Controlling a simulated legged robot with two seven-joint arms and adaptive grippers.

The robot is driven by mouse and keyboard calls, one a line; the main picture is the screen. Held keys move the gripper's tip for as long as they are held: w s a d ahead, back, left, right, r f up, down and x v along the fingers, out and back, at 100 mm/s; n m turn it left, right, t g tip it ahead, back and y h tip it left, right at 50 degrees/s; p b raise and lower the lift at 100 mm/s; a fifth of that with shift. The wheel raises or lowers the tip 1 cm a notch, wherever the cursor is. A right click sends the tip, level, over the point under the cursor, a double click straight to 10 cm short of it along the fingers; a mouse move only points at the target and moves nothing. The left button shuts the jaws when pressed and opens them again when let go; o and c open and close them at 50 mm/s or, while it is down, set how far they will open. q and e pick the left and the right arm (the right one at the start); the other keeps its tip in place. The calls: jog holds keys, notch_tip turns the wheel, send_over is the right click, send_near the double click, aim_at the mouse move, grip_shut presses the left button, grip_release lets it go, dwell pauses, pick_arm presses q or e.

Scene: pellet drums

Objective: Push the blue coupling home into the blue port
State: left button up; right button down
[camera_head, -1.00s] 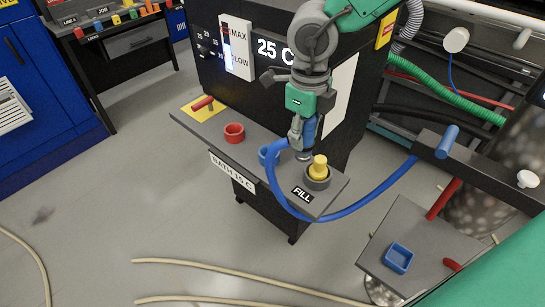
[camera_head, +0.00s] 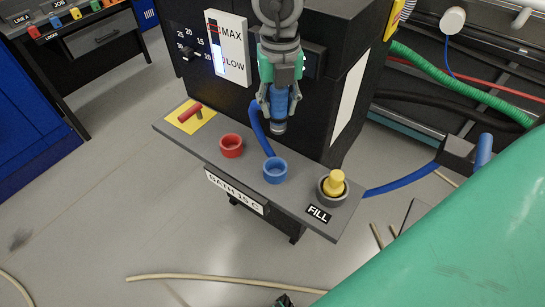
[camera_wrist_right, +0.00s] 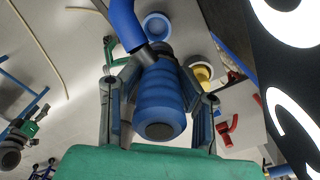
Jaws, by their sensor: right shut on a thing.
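My right gripper (camera_head: 277,105) is shut on the blue coupling (camera_head: 278,106). It holds the coupling roughly upright, nose down. In the head view, the nose appears just behind and above the blue port (camera_head: 275,170), with a visible gap. The port is an open blue ring on the grey shelf. In the right wrist view, the ribbed coupling (camera_wrist_right: 160,100) sits between both fingers of the right gripper (camera_wrist_right: 160,95). The blue port (camera_wrist_right: 157,27) shows beyond it. A blue hose (camera_head: 256,125) runs from the coupling down behind the port.
A red port (camera_head: 231,146) is left of the blue port; a yellow plug (camera_head: 334,184) sits in the FILL port at right. A red lever (camera_head: 190,112) is at the shelf's left end. The dark cabinet (camera_head: 330,90) stands close behind the coupling.

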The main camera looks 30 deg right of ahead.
aim_at(275, 122)
jog(key=f, duration=0.2)
jog(key=a+f, duration=0.1)
jog(key=f, duration=0.4)
jog(key=shift+s+a+f+b, duration=0.1)
jog(key=shift+s+a+b, duration=0.05)
jog(key=shift+a+b, duration=0.25)
jog(key=f, duration=0.5)
jog(key=d+f, duration=0.1)
jog(key=f, duration=0.2)
jog(key=shift+f+b, duration=0.3)
jog(key=shift+f, duration=0.05)
jog(key=shift+w+a, duration=0.2)
jog(key=shift+a, duration=0.1)
jog(key=c, duration=1.2)
grip_release()
jog(key=shift+o, duration=0.3)
jog(key=shift+s+d, duration=0.15)
jog(key=shift+d, duration=0.25)
jog(key=r+p, duration=0.1)
jog(key=r, duration=1)
jog(key=shift+a+r, duration=0.1)
jog(key=shift+a, duration=0.1)
jog(key=shift+d+r, duration=0.2)
jog(key=shift+r, duration=0.25)
pick_arm(q)
jog(key=shift+s+a+f, duration=0.2)
jog(key=shift+a+f, duration=0.15)
jog(key=shift+a, duration=0.05)
